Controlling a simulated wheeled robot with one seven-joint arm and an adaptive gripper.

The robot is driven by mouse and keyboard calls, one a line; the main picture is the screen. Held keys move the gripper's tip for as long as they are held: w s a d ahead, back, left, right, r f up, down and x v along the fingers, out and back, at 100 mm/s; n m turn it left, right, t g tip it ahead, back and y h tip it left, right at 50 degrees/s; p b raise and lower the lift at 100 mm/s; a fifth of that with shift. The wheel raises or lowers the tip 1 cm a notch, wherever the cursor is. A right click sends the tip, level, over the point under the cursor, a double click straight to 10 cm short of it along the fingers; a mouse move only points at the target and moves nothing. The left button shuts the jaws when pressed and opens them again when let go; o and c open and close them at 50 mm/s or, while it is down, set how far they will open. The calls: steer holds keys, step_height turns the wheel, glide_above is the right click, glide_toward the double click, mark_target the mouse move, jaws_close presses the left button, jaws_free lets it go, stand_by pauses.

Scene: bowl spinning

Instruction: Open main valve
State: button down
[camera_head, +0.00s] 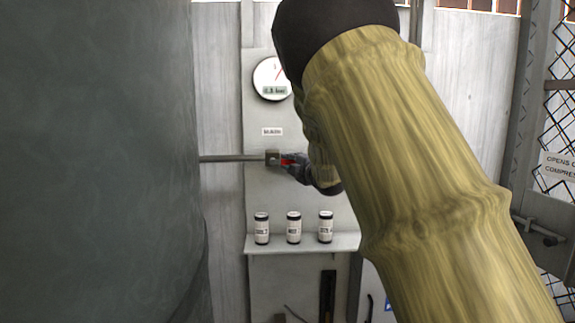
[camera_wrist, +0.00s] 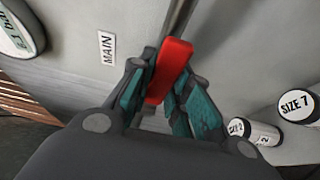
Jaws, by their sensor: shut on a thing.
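The main valve's red handle (camera_wrist: 170,70) sits between the two fingers of my gripper (camera_wrist: 160,98) in the wrist view, and the fingers are shut on it. A "MAIN" label (camera_wrist: 107,48) is on the panel beside it. In the head view, the valve body (camera_head: 272,158) sits on a horizontal pipe (camera_head: 230,158). A small part of the red handle (camera_head: 288,161) shows there at my gripper (camera_head: 293,166). The handle appears to lie in line with the pipe. My arm hides the panel to the right of the gripper.
A round pressure gauge (camera_head: 271,79) is above the valve. Several labelled canisters (camera_head: 293,227) stand on a shelf (camera_head: 290,243) below it. A large dark grey tank (camera_head: 95,160) fills the left side. A wire-mesh gate (camera_head: 557,110) with a sign is at the right.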

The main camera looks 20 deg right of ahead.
stand_by(0.3)
steer(key=c, duration=1.3)
jaws_free()
steer(key=s, duration=0.4)
steer(key=s+d, duration=0.1)
steer(key=s, duration=0.7)
steer(key=shift+d+r, duration=0.1)
steer(key=shift+d, duration=0.1)
